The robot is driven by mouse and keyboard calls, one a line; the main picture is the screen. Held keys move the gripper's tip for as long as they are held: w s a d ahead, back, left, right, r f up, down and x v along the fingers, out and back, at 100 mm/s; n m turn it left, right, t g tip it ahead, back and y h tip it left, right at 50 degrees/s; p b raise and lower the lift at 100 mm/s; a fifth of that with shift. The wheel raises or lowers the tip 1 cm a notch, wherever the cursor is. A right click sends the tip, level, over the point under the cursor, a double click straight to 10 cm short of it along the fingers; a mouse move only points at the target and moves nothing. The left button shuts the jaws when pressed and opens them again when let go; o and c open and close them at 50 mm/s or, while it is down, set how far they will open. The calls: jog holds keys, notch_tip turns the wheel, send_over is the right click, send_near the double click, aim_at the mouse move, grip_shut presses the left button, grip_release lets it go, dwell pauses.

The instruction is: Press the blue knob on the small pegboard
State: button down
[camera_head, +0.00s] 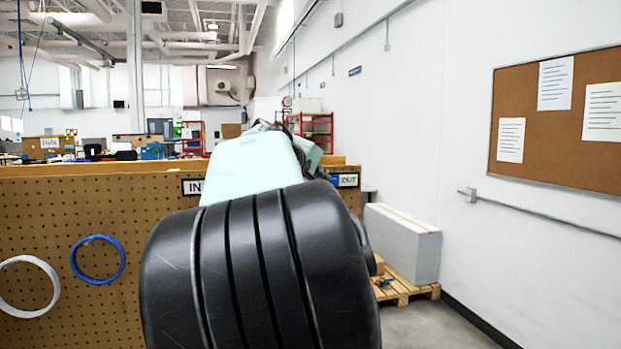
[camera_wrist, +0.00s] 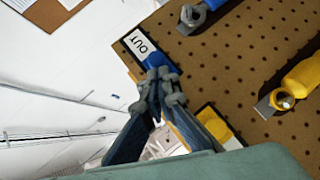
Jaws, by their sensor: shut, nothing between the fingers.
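In the wrist view, a brown pegboard (camera_wrist: 240,65) fills the upper right. A blue knob (camera_wrist: 154,60) sits at its edge beside the white OUT label (camera_wrist: 139,42), partly hidden by my fingers. My gripper (camera_wrist: 160,78) is shut and empty, its grey fingertips over or right next to the blue knob. I cannot tell if they touch it. In the head view, a sliver of blue (camera_head: 333,181) shows beside the OUT label (camera_head: 348,180), and my arm hides most of the gripper.
A yellow-handled tool (camera_wrist: 300,80) hangs on the pegboard. Blue (camera_head: 98,259) and white (camera_head: 28,286) rings hang on the board at left. A white wall (camera_head: 440,120) stands at right.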

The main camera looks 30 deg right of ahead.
jog(key=shift+s+d, duration=0.25)
jog(key=shift+d, duration=0.75)
jog(key=shift+s+d, duration=0.25)
jog(key=shift+d, duration=0.75)
jog(key=shift+s+d, duration=0.25)
jog(key=shift+d, duration=0.75)
jog(key=shift+p, duration=0.3)
